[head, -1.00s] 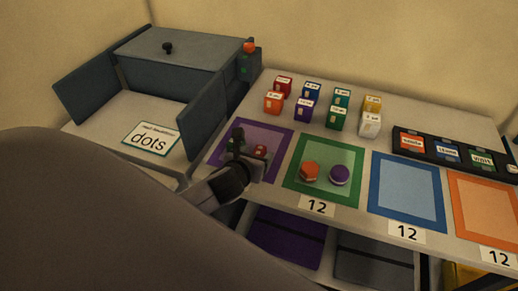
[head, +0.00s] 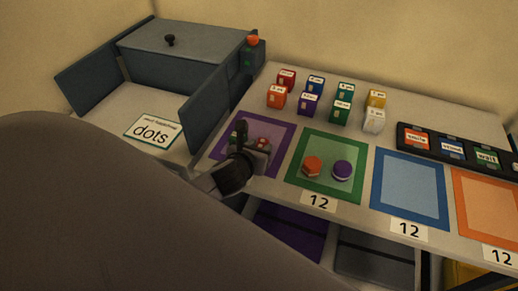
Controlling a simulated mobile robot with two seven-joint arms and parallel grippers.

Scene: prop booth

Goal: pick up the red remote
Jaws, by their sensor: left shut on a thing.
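My left gripper (head: 252,142) is over the purple mat (head: 283,130) at the left end of the table. It is shut on a small red thing (head: 264,141), which I take to be the red remote. The fingers hide much of it, so its shape is unclear. I cannot tell whether it is clear of the mat. My right gripper is not in view.
The green mat (head: 327,185) holds an orange piece (head: 312,166) and a purple piece (head: 342,170). The blue mat (head: 410,190) is bare. Several labelled blocks (head: 309,103) stand behind. A blue-grey box wall (head: 207,107) rises close at left.

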